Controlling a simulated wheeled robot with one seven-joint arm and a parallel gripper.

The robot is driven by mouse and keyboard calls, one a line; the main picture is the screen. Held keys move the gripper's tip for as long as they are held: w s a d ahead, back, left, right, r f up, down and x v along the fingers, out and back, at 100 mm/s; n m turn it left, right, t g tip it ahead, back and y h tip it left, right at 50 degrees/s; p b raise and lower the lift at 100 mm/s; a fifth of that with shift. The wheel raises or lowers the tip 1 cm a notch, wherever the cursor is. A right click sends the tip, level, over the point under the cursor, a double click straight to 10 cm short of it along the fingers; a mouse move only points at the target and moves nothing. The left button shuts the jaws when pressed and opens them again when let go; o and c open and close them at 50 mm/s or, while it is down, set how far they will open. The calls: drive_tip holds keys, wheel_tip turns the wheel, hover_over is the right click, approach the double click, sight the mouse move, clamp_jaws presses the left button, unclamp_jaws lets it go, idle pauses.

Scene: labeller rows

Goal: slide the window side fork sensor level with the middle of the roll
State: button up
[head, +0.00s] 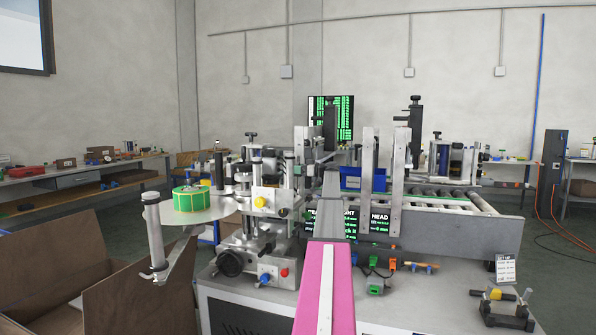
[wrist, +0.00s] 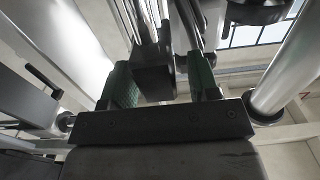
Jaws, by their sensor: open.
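The green label roll (head: 192,199) lies on a pale round disc (head: 207,218) at the left of the labeller. My gripper (wrist: 162,80) is open in the wrist view, with a green-padded finger on each side. A dark block (wrist: 153,82) on upright rods shows between the fingers; the fingers look apart from it. I cannot tell whether this block is the window side fork sensor. In the head view I cannot pick out either the fork sensor or my gripper among the machine parts. My pink arm (head: 322,285) reaches in toward the labeller.
Metal uprights (head: 367,180) and a roller conveyor (head: 450,200) stand right of my arm. A post (head: 153,228) rises at the disc's left. In the wrist view, a thick pale tube (wrist: 287,65) is close on the right. An open cardboard box (head: 130,265) is at lower left.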

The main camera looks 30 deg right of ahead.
clamp_jaws()
wheel_tip(320, 180, down, 6)
drive_tip(key=shift+r, duration=0.15)
idle(0.3)
unclamp_jaws()
drive_tip(key=shift+r, duration=0.1)
